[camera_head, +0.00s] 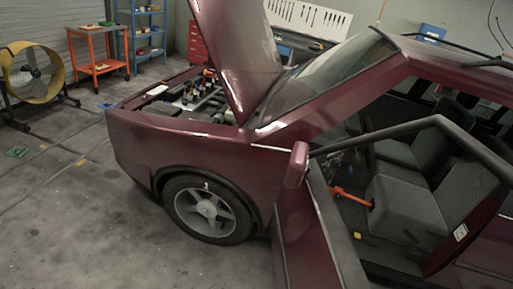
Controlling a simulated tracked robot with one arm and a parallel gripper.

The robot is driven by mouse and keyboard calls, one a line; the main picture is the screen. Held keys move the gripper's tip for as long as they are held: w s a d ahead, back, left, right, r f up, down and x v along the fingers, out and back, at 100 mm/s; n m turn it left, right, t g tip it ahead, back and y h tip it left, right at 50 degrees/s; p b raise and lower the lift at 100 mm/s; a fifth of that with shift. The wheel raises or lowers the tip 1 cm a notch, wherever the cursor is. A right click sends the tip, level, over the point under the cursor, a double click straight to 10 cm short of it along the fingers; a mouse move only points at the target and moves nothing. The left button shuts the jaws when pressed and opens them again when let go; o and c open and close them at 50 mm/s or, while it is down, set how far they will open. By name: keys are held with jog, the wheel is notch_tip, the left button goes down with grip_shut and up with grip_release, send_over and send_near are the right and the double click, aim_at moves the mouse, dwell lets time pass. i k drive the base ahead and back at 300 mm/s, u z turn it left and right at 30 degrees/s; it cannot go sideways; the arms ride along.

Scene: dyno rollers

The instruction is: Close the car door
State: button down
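A dark red car (175,138) fills the middle and right of the view, with its nose to the left. Its near front door (305,225) stands open, swung out toward me. The door carries a red side mirror (297,164) and a dark window frame (385,134). Through the door opening I see grey seats (407,205) and an orange bar-like object (352,197). The lower part of the door is cut off by the bottom edge. My gripper does not show in this view.
The car's hood (238,55) is raised. A yellow fan (32,72) and an orange cart (97,58) stand at the left, with a blue shelf (142,35) behind. The concrete floor (80,220) at the lower left is mostly clear.

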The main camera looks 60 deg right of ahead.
aim_at(313, 248)
jog(key=z, duration=0.05)
jog(key=i, duration=2.05)
jog(key=z, duration=2.75)
jog(key=k, duration=0.9)
jog(key=z, duration=0.2)
jog(key=i, duration=0.55)
jog(key=u, duration=0.05)
